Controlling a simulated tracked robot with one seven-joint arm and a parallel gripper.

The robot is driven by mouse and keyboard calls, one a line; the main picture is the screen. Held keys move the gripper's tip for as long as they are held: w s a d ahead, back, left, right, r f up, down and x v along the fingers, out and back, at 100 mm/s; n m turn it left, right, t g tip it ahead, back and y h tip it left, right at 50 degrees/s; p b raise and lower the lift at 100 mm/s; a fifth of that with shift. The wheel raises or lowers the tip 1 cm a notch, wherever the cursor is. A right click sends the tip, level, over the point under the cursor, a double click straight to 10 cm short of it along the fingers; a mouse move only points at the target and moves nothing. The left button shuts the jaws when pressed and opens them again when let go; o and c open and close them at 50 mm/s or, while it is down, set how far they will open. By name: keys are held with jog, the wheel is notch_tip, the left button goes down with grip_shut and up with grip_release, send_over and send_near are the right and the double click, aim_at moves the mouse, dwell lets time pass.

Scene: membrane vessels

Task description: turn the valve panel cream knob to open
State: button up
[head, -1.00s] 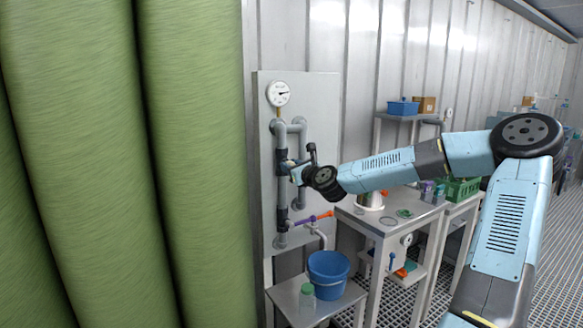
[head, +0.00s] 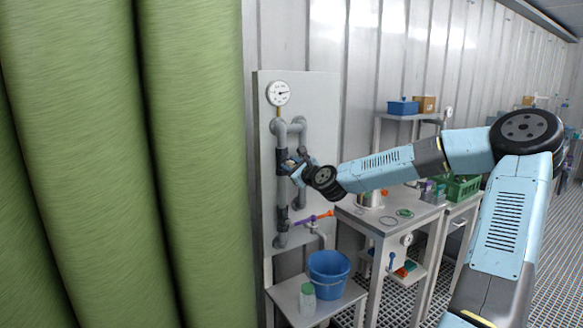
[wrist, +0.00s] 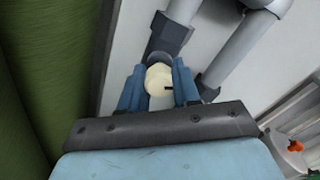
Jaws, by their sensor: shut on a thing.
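The cream knob (wrist: 158,78) shows in the wrist view between the two blue fingers of my gripper (wrist: 158,88). A short dark mark is on the knob's right side. My gripper is shut on the knob, with a finger on either side. In the head view my gripper (head: 291,163) is at the grey pipework of the valve panel (head: 318,110). There the knob is mostly hidden behind the gripper and wrist.
A round gauge (head: 278,93) is at the panel's top. An orange and purple handle (head: 316,218) sits lower on the pipes. A blue bucket (head: 328,274) and a green-lidded jar (head: 307,297) stand below. Large green vessels (head: 120,160) fill the left. A bench (head: 372,226) stands right.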

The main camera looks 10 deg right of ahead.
jog(key=n, duration=0.4)
jog(key=shift+a+n, duration=0.1)
jog(key=shift+n, duration=0.2)
jog(key=n, duration=0.3)
jog(key=shift+s+n, duration=0.1)
jog(key=shift+n, duration=0.3)
jog(key=n, duration=0.4)
jog(key=shift+f, duration=0.15)
jog(key=n, duration=0.8)
jog(key=shift+n, duration=0.3)
jog(key=n, duration=0.3)
jog(key=shift+n, duration=0.4)
jog(key=n, duration=0.6)
jog(key=shift+n, duration=0.3)
